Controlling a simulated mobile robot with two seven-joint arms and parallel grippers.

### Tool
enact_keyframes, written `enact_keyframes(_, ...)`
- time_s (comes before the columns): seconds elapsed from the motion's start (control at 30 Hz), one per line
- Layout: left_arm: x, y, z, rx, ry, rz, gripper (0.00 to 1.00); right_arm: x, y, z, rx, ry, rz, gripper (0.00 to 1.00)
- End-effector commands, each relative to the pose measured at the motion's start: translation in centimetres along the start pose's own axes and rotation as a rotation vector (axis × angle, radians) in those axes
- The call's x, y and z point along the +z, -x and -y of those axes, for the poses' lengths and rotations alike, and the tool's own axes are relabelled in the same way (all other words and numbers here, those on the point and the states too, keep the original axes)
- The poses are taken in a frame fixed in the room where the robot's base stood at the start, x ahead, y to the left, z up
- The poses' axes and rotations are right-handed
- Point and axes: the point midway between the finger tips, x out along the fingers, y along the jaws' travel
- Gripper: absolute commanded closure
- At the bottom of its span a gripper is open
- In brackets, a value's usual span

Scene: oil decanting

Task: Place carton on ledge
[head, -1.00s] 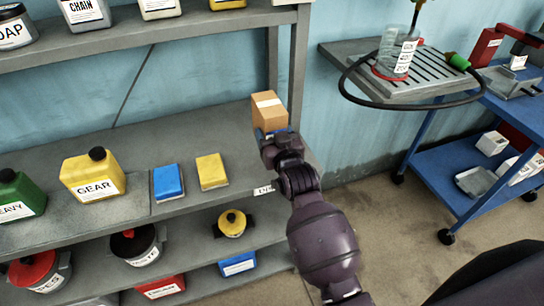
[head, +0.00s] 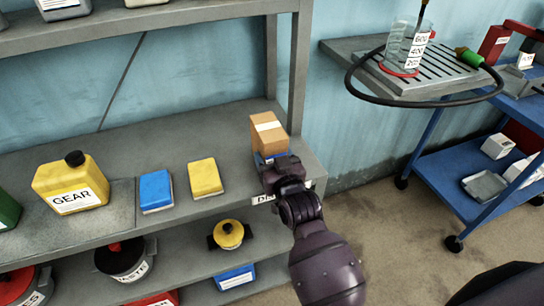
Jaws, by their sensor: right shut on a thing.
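A small brown carton (head: 268,134) with a pale label strip on top is at the right end of the grey middle shelf (head: 110,230). My right gripper (head: 270,162) is shut on the carton from the front, its fingers mostly hidden behind the wrist. The carton looks upright. I cannot tell whether its base touches the shelf. A small label (head: 263,198) is on the shelf's front edge just below the gripper. My left gripper is out of view.
A yellow box (head: 206,178), a blue box (head: 156,190) and a yellow GEAR can (head: 70,185) stand left of the carton. A shelf post (head: 297,80) rises behind it. A blue cart (head: 450,160) and a drip tray (head: 435,75) are at the right.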

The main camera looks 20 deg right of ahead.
Motion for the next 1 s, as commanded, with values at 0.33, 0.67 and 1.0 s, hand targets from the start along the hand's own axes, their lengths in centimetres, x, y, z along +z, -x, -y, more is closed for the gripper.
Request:
enact_keyframes(0.33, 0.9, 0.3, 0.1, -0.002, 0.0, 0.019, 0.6, 0.1, 0.0, 0.0, 0.0, 0.0, 0.0, 0.24)
enact_keyframes(0.67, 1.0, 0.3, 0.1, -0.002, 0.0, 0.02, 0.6, 0.1, 0.0, 0.0, 0.0, 0.0, 0.0, 0.11)
enact_keyframes(1.0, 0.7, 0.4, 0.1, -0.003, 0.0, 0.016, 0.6, -0.1, 2.6, -0.1, 0.001, 0.0, 0.001, 0.11)
